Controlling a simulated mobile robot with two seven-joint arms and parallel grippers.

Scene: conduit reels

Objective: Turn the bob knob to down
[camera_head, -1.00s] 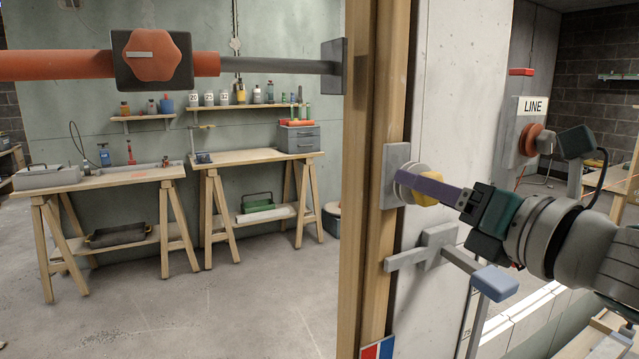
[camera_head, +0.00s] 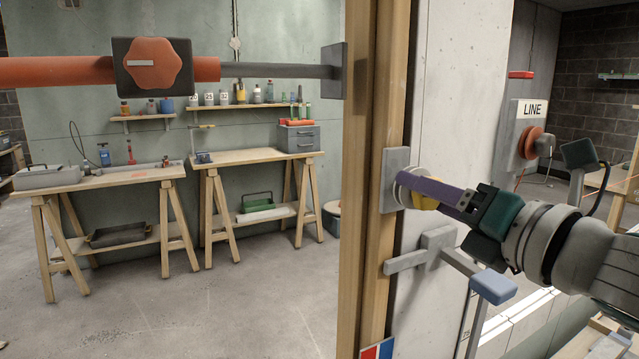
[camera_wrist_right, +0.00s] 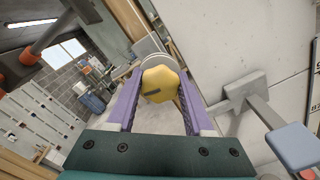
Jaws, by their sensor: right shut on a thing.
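A yellow lobed knob (camera_wrist_right: 162,84) with a dark pointer mark sits on a pale round base at a grey plate (camera_head: 394,168) on the wooden post. In the head view only a sliver of the knob (camera_head: 424,203) shows behind a finger. My right gripper (camera_head: 432,192) is shut on the knob; its purple fingers lie on either side of it in the right wrist view (camera_wrist_right: 160,92). The mark points to the left of the knob in that view. No label shows that names this knob. My left gripper is not in view.
A grey bracket with a blue-ended lever (camera_head: 492,287) stands out just below my right gripper. A red knob (camera_head: 154,62) sits on a horizontal bar at upper left. A LINE sign (camera_head: 532,109) is at right. Workbenches (camera_head: 250,156) stand behind, with clear floor before them.

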